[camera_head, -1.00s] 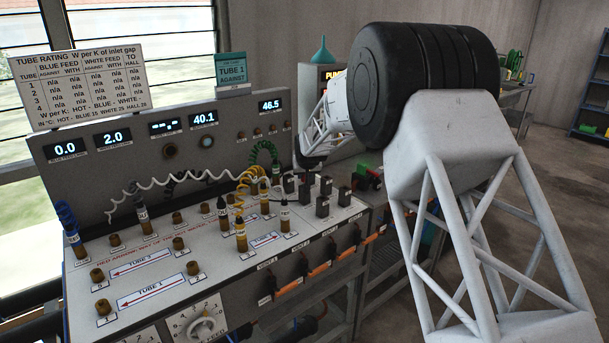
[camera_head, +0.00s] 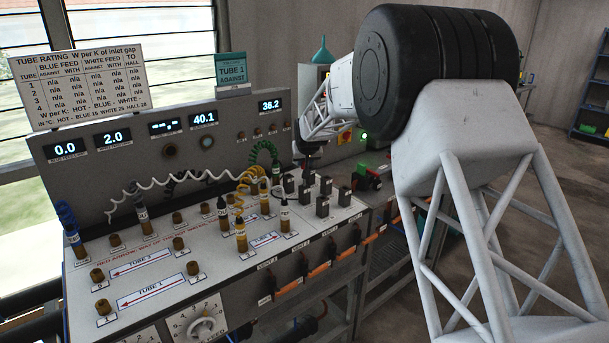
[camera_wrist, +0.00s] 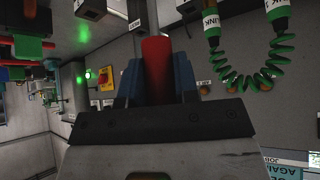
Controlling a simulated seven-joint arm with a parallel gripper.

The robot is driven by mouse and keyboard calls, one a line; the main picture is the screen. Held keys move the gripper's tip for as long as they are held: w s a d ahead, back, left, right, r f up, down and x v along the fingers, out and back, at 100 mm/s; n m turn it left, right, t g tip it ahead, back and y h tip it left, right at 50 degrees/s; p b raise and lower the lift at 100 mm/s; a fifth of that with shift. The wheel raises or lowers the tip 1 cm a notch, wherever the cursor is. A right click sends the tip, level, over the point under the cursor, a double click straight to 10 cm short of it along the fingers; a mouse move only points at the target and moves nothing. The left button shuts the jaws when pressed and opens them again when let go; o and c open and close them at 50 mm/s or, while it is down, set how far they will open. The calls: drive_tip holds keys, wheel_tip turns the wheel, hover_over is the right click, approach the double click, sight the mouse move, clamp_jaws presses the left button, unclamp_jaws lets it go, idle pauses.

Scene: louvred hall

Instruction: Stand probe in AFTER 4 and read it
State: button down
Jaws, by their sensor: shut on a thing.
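In the wrist view my gripper (camera_wrist: 156,84) has its blue-grey fingers shut on a red rod (camera_wrist: 156,58), which looks like the probe. The rod's far end is not clear. In the head view my gripper (camera_head: 309,158) is over the right back of the bench, near the black blocks (camera_head: 323,186); the rod cannot be made out there. I cannot read an AFTER 4 label in either view. The right-hand display (camera_head: 270,105) reads 36.2.
A green coiled link (camera_head: 265,150) stands left of my gripper; it also shows in the wrist view (camera_wrist: 284,58). Yellow and white coiled leads (camera_head: 240,200) and several upright plugs fill the bench middle. A rating board (camera_head: 80,85) stands behind. A green lamp (camera_head: 364,135) glows at right.

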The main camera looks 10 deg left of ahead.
drive_tip(key=shift+r, duration=3.55)
drive_tip(key=shift+a, duration=0.1)
drive_tip(key=w+a+r+m+h, duration=0.3)
drive_tip(key=w+a+m, duration=0.2)
drive_tip(key=w+a, duration=0.2)
drive_tip(key=shift+w+a+r+m+h, duration=0.15)
drive_tip(key=shift+r+m+h, duration=0.15)
drive_tip(key=shift+m+h, duration=0.1)
drive_tip(key=shift+f, duration=0.2)
